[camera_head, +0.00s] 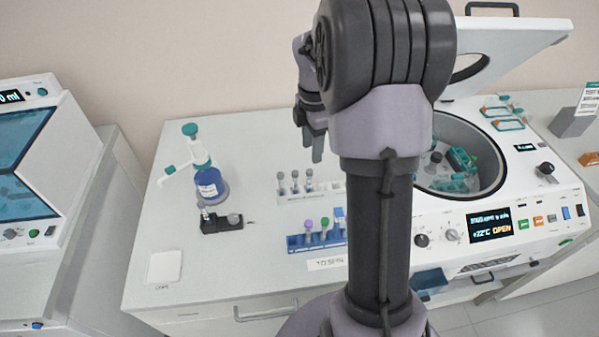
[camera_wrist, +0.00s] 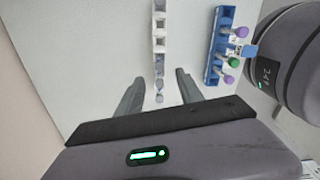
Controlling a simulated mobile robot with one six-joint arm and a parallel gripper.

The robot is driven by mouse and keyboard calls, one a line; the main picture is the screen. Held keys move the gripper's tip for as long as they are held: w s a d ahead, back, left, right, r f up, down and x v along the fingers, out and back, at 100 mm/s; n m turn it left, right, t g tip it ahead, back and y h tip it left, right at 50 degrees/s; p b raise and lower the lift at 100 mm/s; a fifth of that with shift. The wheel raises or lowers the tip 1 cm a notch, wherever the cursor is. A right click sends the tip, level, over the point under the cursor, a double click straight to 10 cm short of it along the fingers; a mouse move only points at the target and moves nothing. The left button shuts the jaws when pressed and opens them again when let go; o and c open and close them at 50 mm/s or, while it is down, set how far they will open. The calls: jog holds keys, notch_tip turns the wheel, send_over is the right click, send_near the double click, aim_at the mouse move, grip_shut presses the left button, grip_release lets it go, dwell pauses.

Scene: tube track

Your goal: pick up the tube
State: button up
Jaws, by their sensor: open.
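My gripper (camera_head: 316,148) hangs above the bench beyond the white rack in the head view. In the wrist view its fingers (camera_wrist: 158,85) are apart, with nothing held between them. A white rack (camera_head: 318,196) holds grey-capped tubes (camera_head: 295,175); it also shows in the wrist view (camera_wrist: 159,40), its near end between the fingers. A blue rack (camera_head: 298,244) stands closer to the front, with a purple-capped tube (camera_head: 309,225) and a green-capped tube (camera_head: 324,222). The blue rack is right of the fingers in the wrist view (camera_wrist: 211,62). Which tube is meant cannot be told.
An open centrifuge (camera_head: 470,225) with its lid up stands at right. A blue dispenser bottle (camera_head: 208,185) and a small black holder (camera_head: 222,224) stand left of the racks. A white pad (camera_head: 164,266) lies front left. My arm hides part of the racks.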

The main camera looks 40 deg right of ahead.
aim_at(309, 180)
notch_tip(309, 180, down, 8)
jog(key=shift+w+r+b, duration=0.1)
jog(key=shift+b, duration=1.05)
notch_tip(309, 180, down, 6)
jog(key=b, duration=0.2)
jog(key=shift+w+a+b, duration=0.1)
jog(key=shift+b, duration=0.3)
jog(key=shift+r, duration=0.1)
jog(key=shift+c, duration=0.6)
grip_shut()
